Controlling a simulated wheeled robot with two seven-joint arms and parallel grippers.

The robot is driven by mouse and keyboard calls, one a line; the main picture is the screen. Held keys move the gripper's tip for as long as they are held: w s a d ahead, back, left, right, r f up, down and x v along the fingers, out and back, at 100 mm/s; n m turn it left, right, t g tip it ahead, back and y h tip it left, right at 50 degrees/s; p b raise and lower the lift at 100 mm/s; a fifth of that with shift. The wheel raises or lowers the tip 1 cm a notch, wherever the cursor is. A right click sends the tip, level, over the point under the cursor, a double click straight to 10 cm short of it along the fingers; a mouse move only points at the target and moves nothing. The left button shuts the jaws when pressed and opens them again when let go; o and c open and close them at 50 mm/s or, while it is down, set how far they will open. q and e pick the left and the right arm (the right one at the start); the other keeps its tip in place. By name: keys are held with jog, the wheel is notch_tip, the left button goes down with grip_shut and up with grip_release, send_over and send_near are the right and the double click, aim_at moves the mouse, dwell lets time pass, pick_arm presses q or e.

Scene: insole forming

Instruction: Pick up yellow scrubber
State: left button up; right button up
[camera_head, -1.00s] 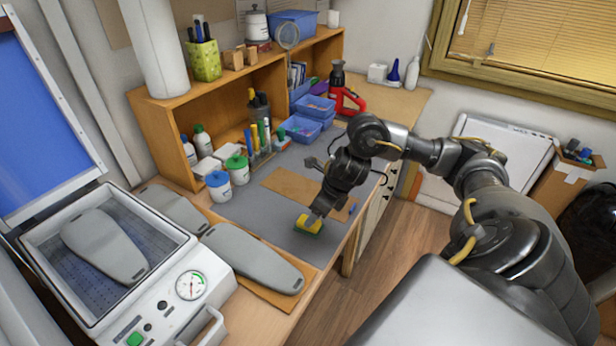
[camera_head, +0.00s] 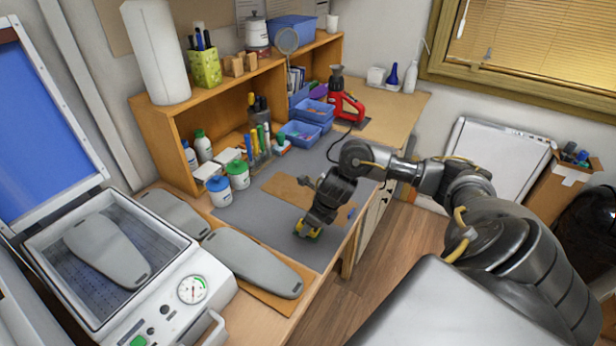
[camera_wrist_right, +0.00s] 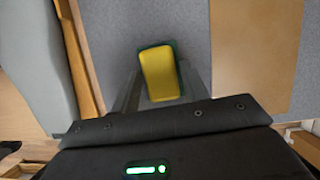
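The yellow scrubber (camera_wrist_right: 160,73), a yellow block with a dark green border, lies on the grey mat in the right wrist view. In the head view the scrubber (camera_head: 313,233) shows only in part, at the mat's front edge, because my right gripper (camera_head: 308,228) covers much of it from above. In the wrist view the fingers of the right gripper (camera_wrist_right: 158,82) stand on either side of the scrubber, spread apart. Whether they touch it is hard to tell. My left gripper is in neither view.
Grey insoles (camera_head: 252,262) lie left of the scrubber on the bench. A white forming machine (camera_head: 170,298) stands at the left. Jars (camera_head: 238,174) and blue bins (camera_head: 300,132) stand behind. A brown sheet (camera_head: 292,190) lies on the mat (camera_head: 262,205).

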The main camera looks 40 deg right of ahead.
jog(key=c, duration=0.6)
jog(key=shift+c, duration=0.2)
jog(key=shift+r, duration=0.45)
notch_tip(320, 180, up, 3)
jog(key=shift+a+f+b, duration=0.1)
jog(key=shift+f+b, duration=0.05)
jog(key=shift+b, duration=0.55)
jog(key=s+a+r+p, duration=0.6)
jog(key=s+a+r, duration=0.2)
jog(key=a, duration=0.3)
jog(key=shift+a+r, duration=0.2)
jog(key=shift+r, duration=0.5)
